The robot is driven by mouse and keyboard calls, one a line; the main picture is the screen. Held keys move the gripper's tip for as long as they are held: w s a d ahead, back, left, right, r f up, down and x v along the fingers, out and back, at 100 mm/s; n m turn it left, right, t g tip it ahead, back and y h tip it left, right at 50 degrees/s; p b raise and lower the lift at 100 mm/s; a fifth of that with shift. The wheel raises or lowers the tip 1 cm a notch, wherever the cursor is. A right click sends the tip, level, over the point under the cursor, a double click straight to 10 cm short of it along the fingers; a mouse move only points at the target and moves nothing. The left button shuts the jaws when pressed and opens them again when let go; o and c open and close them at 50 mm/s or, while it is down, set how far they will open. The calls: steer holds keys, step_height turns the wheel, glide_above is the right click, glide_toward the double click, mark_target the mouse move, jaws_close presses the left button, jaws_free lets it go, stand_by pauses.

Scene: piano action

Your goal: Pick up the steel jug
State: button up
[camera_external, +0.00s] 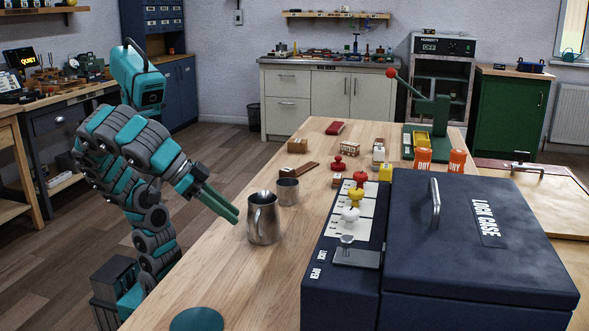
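The steel jug (263,220) stands upright on the wooden table near its left edge. Its handle faces left, towards my arm. My gripper (236,214) is just left of the jug, with its green fingertips near the jug's upper left side and handle. The fingers look close together from this angle, and I cannot tell how wide the gap between them is. Nothing shows between them, and I cannot tell whether they touch the jug.
A grey metal cup (288,191) stands close behind the jug. Small blocks (298,145) lie farther back. The wooden tabletop (240,275) in front of the jug is clear.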

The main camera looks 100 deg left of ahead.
mark_target(261, 223)
steer(key=x, duration=0.5)
steer(key=shift+w+a+f, duration=0.15)
steer(key=shift+w+f, duration=0.05)
steer(key=shift+f, duration=0.1)
steer(key=shift+a+r+p+x, duration=0.1)
steer(key=shift+p+x, duration=0.15)
steer(key=shift+x, duration=1.05)
steer(key=shift+a+r+p+x, duration=0.15)
steer(key=shift+p+x, duration=0.1)
steer(key=shift+x, duration=1.05)
steer(key=shift+w, duration=0.15)
jaws_close()
